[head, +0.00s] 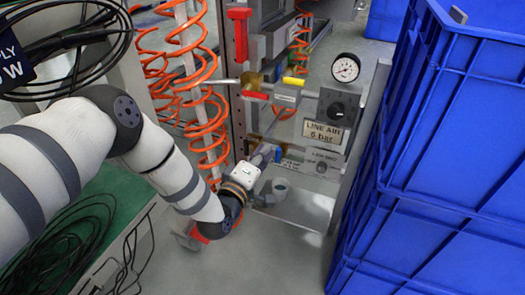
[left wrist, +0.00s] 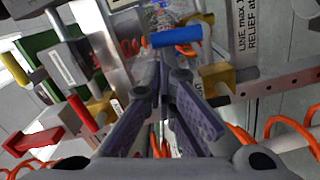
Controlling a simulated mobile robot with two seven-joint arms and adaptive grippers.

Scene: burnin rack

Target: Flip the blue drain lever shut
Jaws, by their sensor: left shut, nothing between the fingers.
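The blue drain lever (head: 278,155) shows as a small blue handle low on the rack, right beside my left gripper's tip. In the left wrist view the blue lever (left wrist: 176,37) lies almost level across the picture, just past the fingertips. My left gripper (head: 265,153) reaches in from the left, and in the wrist view its fingers (left wrist: 165,72) are closed together with nothing between them. I cannot tell whether the fingertips touch the lever. The lever's pivot is partly hidden. My right gripper is in neither view.
Orange coiled hoses (head: 205,120) hang left. Blue crates (head: 450,160) stand close on the right. A shelf (head: 300,207) lies below.

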